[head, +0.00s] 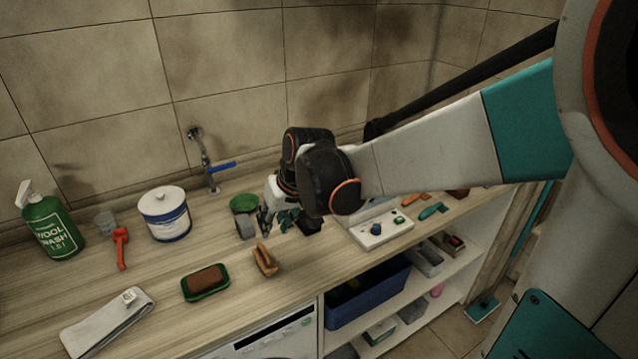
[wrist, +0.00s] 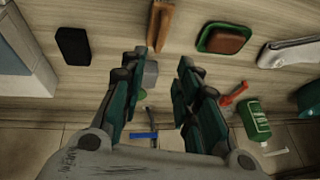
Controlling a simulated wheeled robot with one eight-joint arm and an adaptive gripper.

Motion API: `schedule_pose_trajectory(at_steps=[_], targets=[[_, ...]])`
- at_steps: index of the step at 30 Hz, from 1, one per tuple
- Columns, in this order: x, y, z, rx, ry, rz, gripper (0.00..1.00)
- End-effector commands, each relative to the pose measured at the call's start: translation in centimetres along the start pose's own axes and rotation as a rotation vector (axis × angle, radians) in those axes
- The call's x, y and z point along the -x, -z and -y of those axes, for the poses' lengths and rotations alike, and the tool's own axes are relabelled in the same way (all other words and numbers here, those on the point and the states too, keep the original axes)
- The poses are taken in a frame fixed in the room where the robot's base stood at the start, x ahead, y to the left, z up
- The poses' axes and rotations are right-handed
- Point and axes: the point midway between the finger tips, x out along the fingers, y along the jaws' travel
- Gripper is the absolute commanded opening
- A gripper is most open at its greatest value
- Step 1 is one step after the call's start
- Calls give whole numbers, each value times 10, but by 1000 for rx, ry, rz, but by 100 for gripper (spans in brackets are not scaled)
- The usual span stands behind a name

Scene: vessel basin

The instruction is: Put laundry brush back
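A wooden brush-like block (head: 265,260), which I take for the laundry brush, lies near the counter's front edge. In the wrist view the same brown block (wrist: 160,24) is at the top, beyond my fingertips. My gripper (head: 284,220) is over the counter behind and to the right of it, partly hidden by my arm in the head view. In the wrist view my gripper (wrist: 161,66) has its two teal fingers spread apart, with nothing held. A grey object (wrist: 150,74) shows between and below the fingers; in the head view it (head: 245,228) stands left of my gripper.
A green dish (head: 188,295) with a brown bar, a folded grey cloth (head: 105,322), a white tub (head: 165,225) and a green bottle (head: 50,230) stand left. A black block (wrist: 72,45) lies beside my gripper. A white tray (head: 372,240) is right.

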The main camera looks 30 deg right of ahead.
Motion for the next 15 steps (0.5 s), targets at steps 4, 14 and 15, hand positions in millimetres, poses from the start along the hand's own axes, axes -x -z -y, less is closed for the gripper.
schedule_pose_trajectory(at_steps=[4, 14, 15], targets=[[30, -25, 11, 14, -26, -27, 29], [88, -89, 25, 55, -97, -119, 29], [93, -97, 26, 61, -103, -132, 29]])
